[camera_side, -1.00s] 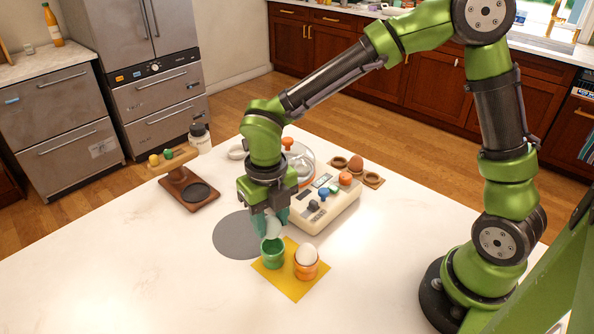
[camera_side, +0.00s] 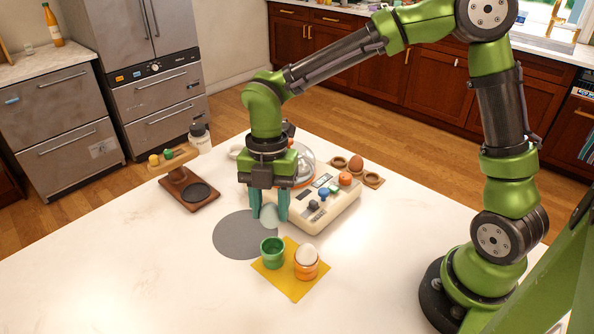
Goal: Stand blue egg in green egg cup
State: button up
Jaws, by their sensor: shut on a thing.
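My gripper (camera_side: 269,218) is shut on the pale blue egg (camera_side: 268,213), with one teal finger on each side of it. The egg is held upright, above and apart from the green egg cup (camera_side: 272,253). The green cup stands upright on a yellow mat (camera_side: 294,292), and its open top shows a dark, empty inside. The exact sideways offset between egg and cup is hard to judge from this one view.
An orange cup (camera_side: 306,271) with a white egg (camera_side: 307,254) stands beside the green cup. A cream egg cooker (camera_side: 335,215) with knobs is close behind. A grey disc (camera_side: 231,238) lies at left, a wooden stand (camera_side: 181,184) farther back. The front table is clear.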

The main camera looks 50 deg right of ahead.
jog(key=shift+f, duration=3.45)
jog(key=shift+f, duration=0.3)
jog(key=o, duration=0.7)
notch_tip(320, 180, up, 12)
jog(key=w+d, duration=0.1)
jog(key=s+d+r+m+t, duration=0.2)
jog(key=s+d+m+t, duration=0.1)
jog(key=m, duration=0.6)
jog(key=s+d+r+m+t, duration=0.2)
jog(key=s+d+m, duration=0.3)
jog(key=m, duration=0.5)
jog(key=s+d+r+m+t, duration=0.2)
jog(key=s+d+m+t, duration=0.1)
jog(key=m, duration=0.6)
jog(key=shift+s+d+r+m+t+y, duration=0.3)
jog(key=shift+s+d+r, duration=0.1)
jog(key=shift+s+d, duration=0.25)
